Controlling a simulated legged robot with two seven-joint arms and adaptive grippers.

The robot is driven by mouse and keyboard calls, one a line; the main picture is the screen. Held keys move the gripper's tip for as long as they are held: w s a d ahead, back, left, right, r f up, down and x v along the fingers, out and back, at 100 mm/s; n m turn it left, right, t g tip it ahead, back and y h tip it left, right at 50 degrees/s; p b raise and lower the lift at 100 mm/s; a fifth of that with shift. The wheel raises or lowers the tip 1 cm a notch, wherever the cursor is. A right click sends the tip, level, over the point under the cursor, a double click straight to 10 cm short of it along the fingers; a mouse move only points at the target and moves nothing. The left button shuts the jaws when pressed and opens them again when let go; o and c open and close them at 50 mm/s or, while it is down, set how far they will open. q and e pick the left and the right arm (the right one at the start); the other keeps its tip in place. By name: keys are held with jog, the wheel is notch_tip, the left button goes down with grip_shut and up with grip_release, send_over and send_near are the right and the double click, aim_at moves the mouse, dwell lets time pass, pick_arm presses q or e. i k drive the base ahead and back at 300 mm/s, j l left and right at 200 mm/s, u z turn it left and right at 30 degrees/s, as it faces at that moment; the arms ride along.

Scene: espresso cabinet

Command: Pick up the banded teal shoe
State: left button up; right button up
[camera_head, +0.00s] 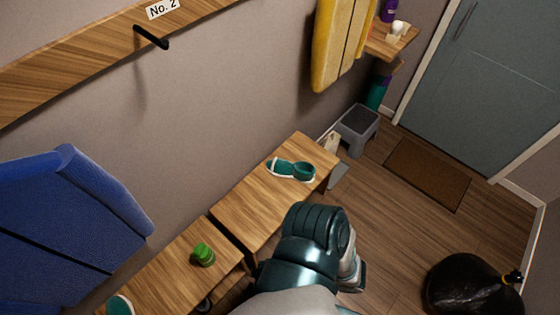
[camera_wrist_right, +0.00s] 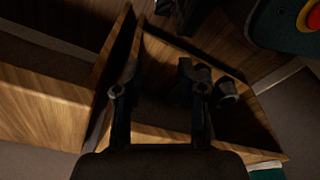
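A teal shoe (camera_head: 291,170) with white along its sole lies on the far part of the wooden bench (camera_head: 240,215). Another teal shoe (camera_head: 119,305) is cut off by the bottom edge at the lower left; I cannot tell whether it carries a band. My right arm reaches in from the bottom centre of the head view, in front of the bench, and its gripper is hidden there. In the right wrist view my right gripper (camera_wrist_right: 160,92) has its fingers apart with nothing between them, facing the dark space of the wooden bench. My left gripper is not in view.
A green jar (camera_head: 204,254) stands on the near bench part. A grey step stool (camera_head: 357,125) stands beyond the bench. A black bag (camera_head: 468,287) sits on the floor at right. A blue garment (camera_head: 65,225) hangs at left. Dark objects (camera_wrist_right: 228,92) show inside the bench.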

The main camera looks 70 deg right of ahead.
aim_at(290, 168)
jog(key=k+z, duration=0.2)
jog(key=z, duration=0.25)
jog(key=k+l+z, duration=0.15)
jog(key=z, duration=1.55)
